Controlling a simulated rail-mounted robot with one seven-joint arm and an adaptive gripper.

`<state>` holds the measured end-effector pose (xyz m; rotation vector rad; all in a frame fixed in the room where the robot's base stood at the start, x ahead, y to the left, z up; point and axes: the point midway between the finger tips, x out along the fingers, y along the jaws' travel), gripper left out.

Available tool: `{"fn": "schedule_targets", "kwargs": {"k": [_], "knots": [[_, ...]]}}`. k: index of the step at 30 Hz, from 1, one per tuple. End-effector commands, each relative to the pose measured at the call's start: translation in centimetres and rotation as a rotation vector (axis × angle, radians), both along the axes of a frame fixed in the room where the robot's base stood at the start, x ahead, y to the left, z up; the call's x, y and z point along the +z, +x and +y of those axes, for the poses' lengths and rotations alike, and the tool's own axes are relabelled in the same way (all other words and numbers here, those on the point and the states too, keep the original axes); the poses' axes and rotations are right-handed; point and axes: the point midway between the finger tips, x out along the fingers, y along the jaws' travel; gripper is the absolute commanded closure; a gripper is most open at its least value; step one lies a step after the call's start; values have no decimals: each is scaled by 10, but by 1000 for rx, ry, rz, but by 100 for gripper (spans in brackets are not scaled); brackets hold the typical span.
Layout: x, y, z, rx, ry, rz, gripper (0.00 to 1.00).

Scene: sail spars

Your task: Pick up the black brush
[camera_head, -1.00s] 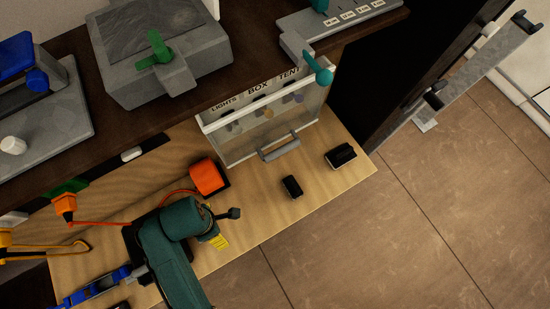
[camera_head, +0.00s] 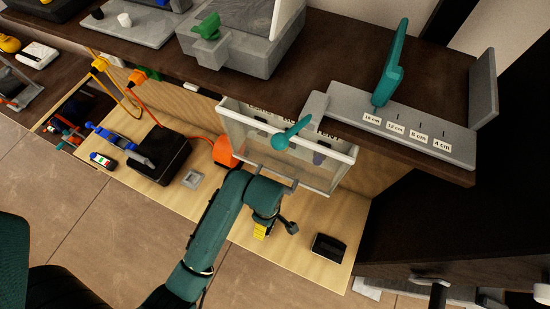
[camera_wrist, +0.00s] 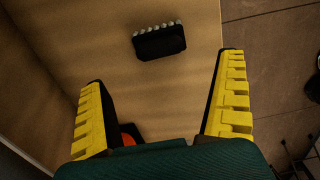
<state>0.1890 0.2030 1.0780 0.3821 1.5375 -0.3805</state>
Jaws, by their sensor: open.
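A black brush (camera_wrist: 160,43) with a row of pale bristles lies on the wooden board in the wrist view, beyond and between my fingertips. In the head view a black block (camera_head: 328,248) lies near the board's right end; I cannot tell whether it is the same object. My gripper (camera_head: 262,230) is over the board, left of that block, with a yellow finger pad showing. In the wrist view my gripper (camera_wrist: 165,68) is open, its yellow-padded fingers wide apart with nothing between them.
A clear-fronted box (camera_head: 290,150) with a handle stands behind my gripper. An orange object (camera_head: 224,152) lies left of it. A grey ledge with a teal lever (camera_head: 390,70) overhangs at the right. Bare board (camera_head: 305,270) surrounds the black block.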

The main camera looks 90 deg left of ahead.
Motion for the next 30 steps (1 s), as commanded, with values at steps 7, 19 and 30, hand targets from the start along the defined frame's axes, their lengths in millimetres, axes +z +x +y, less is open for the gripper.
{"fn": "schedule_targets", "kwargs": {"k": [7, 19, 30], "knots": [[-49, -1, 0, 0, -3, 1, 0], [-104, -5, 6, -1, -2, 1, 0], [-109, -5, 6, -1, -1, 0, 19]]}}
